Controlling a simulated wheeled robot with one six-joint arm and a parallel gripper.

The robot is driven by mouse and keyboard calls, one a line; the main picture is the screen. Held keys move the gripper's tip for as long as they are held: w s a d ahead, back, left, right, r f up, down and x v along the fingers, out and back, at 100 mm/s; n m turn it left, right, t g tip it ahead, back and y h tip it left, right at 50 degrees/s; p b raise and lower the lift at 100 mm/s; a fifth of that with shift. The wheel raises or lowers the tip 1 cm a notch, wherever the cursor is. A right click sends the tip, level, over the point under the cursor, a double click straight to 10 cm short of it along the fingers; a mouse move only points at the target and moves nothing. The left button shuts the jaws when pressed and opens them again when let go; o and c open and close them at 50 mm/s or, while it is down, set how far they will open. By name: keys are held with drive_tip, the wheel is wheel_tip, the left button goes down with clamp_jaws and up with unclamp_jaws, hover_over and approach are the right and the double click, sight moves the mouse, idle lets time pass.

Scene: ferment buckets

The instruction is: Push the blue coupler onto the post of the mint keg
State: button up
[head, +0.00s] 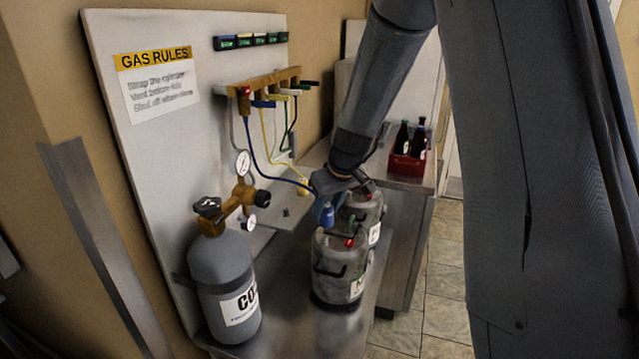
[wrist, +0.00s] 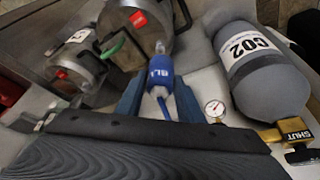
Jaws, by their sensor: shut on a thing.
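The blue coupler (head: 327,215) is held upright by my gripper (head: 326,194), just above the top of the front steel keg (head: 335,265). That keg's label is partly readable, starting with what looks like an M. In the wrist view, both fingers of my gripper (wrist: 158,98) close on the blue coupler (wrist: 160,72), marked "BL". A pale metal post (wrist: 160,47) on the near keg (wrist: 128,22) shows right at the coupler's far end. I cannot tell whether they touch. A blue hose (head: 262,165) runs from the wall manifold towards the coupler.
A second keg (head: 366,212) stands close behind. A grey CO2 cylinder (head: 222,278) with gauges stands at the left. A manifold (head: 265,82) with coloured hoses is on the back board. A red bottle crate (head: 406,165) sits on the far counter.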

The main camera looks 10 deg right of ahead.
drive_tip(key=shift+w+r, duration=0.3)
drive_tip(key=shift+w, duration=0.3)
drive_tip(key=shift+f+b, duration=1.45)
drive_tip(key=shift+f, duration=0.65)
drive_tip(key=shift+f+b, duration=0.45)
drive_tip(key=shift+b, duration=0.15)
drive_tip(key=shift+f+b, duration=1.65)
drive_tip(key=shift+b, duration=0.95)
idle(2.1)
